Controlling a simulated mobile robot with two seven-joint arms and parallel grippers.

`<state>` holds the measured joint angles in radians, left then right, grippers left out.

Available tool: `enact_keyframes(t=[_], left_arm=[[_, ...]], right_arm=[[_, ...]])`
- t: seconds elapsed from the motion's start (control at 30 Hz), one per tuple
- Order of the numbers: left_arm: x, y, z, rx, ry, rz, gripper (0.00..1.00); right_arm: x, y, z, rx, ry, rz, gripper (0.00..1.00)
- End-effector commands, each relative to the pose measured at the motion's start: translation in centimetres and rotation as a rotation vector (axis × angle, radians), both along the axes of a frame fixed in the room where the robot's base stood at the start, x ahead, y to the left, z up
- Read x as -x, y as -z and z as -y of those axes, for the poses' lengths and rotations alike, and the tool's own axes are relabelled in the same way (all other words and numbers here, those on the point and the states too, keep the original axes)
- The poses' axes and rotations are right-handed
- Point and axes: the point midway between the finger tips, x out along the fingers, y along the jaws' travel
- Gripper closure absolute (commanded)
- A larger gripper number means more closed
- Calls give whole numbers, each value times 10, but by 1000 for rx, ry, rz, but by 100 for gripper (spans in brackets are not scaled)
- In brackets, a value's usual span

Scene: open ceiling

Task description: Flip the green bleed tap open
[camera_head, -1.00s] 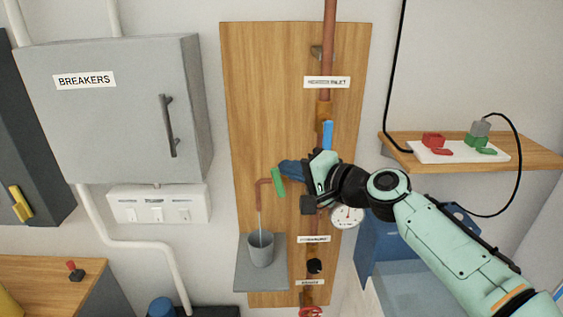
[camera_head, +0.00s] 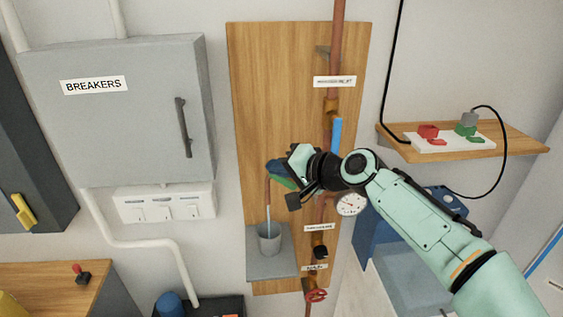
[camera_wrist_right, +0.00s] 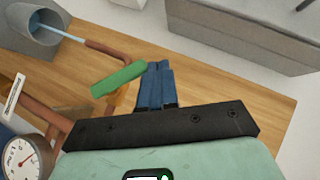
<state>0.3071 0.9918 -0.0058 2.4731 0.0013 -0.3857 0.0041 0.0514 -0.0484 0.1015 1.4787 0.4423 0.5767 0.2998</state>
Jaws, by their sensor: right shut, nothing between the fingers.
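The green bleed tap handle (camera_head: 284,183) sits on the small copper branch pipe on the wooden panel. Part of it is hidden behind my right gripper in the head view. In the right wrist view the green handle (camera_wrist_right: 118,80) lies slanted, close beside the blue fingers. My right gripper (camera_head: 277,168) is shut and empty at the handle; its blue fingertips (camera_wrist_right: 155,84) are together. I cannot tell whether they touch the handle. A thin blue stream (camera_head: 268,218) runs from the copper spout (camera_wrist_right: 105,49) into a grey cup (camera_head: 269,240). My left gripper is out of view.
The cup stands on a grey shelf (camera_head: 257,266). A breaker box (camera_head: 120,120) is at left, a wooden shelf (camera_head: 515,140) at right.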

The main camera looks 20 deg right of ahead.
Motion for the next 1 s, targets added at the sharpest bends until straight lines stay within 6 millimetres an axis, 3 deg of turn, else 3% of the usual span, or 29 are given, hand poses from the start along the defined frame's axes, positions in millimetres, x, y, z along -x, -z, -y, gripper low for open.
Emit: enact_keyframes(t=[0.27,1.0], left_arm=[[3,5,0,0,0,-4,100],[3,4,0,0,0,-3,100]], right_arm=[[-4,11,-13,-1,-1,-1,100],[-4,11,-13,-2,1,-1,100]])
